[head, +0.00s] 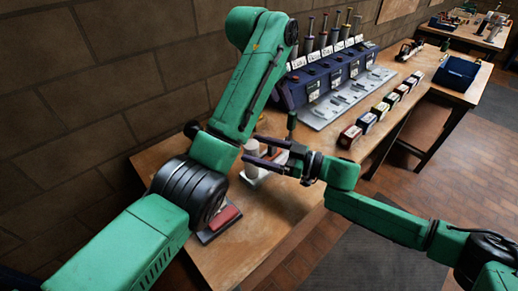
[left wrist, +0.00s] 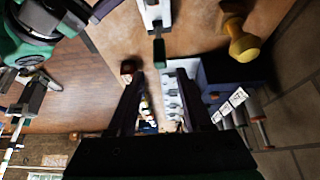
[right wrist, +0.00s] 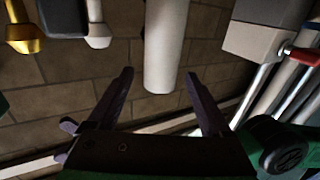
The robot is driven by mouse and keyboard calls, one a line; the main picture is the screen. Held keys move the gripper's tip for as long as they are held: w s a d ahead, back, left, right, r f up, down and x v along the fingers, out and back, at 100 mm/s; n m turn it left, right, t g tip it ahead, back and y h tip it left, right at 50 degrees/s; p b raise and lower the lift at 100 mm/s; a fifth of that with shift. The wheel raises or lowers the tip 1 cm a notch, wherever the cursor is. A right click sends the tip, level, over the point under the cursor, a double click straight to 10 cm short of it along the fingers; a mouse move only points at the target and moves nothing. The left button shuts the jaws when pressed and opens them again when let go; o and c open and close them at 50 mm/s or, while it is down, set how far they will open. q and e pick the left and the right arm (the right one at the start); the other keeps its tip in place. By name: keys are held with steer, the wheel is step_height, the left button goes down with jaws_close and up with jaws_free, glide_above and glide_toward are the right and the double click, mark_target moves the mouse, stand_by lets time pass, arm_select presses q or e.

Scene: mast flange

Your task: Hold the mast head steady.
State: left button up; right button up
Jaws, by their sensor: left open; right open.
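A white post (right wrist: 165,45), likely the mast, stands on the table and shows upside down in the right wrist view. In the head view it is a short pale cylinder (head: 251,163) beside my arm. My right gripper (right wrist: 161,74) is open, its fingers either side of the post's free end with gaps visible; I cannot tell how deep the post sits. In the head view the right gripper's fingers (head: 248,151) point left. My left gripper (left wrist: 162,76) is open and empty, above the table; in the head view my arm hides its jaws. No separate mast head can be made out.
A blue rack (head: 325,75) with labelled cylinders lines the wall. Several small boxes (head: 366,122) sit along the table edge. A red block (head: 224,216) lies in front. A yellow knob (left wrist: 242,42) is near the wall.

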jaws_close()
arm_select(q)
steer(key=c, duration=0.4)
steer(key=shift+w+a+r+m+t, duration=0.3)
steer(key=shift+w+a+r, duration=0.15)
jaws_close()
arm_select(e)
steer(key=shift+d, duration=0.1)
arm_select(q)
steer(key=w+a+r+m+t, duration=0.5)
steer(key=a+r+m, duration=0.15)
steer(key=m, duration=0.25)
steer(key=m+h, duration=0.4)
steer(key=m, duration=2.2)
glide_toward(289, 123)
steer(key=shift+g, duration=0.4)
steer(key=x, duration=0.6)
steer(key=shift+w+r, duration=0.2)
steer(key=shift+w, duration=0.1)
